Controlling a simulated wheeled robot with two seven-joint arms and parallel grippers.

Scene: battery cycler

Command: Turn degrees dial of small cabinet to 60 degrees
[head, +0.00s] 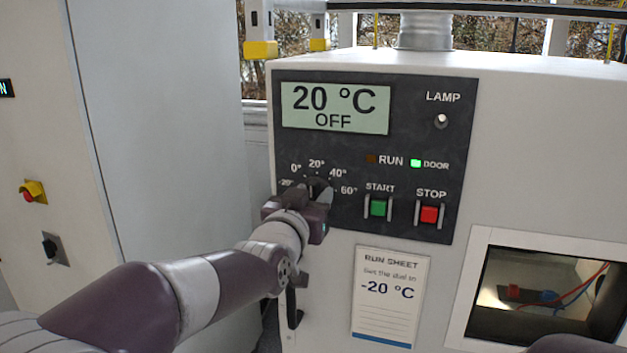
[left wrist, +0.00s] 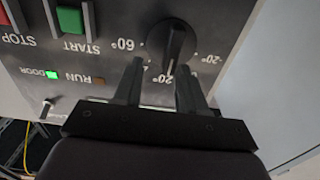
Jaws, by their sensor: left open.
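The degrees dial (left wrist: 171,42) is a round black knob on the small cabinet's dark panel (head: 345,140). Its white mark points toward 20° in the left wrist view, which shows the panel upside down. The display (head: 335,107) reads 20 °C, OFF. My left gripper (head: 318,188) is at the dial and hides most of it in the head view. In the left wrist view its two fingers (left wrist: 160,72) are apart, with tips close to the dial's rim; I cannot tell whether they touch it. My right gripper is not seen.
Green START (head: 378,207) and red STOP (head: 429,214) buttons sit right of the dial. The DOOR light (head: 416,163) is green. A run sheet (head: 390,296) below reads -20 °C. A window (head: 480,260) shows wires inside. A tall grey cabinet (head: 160,120) stands left.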

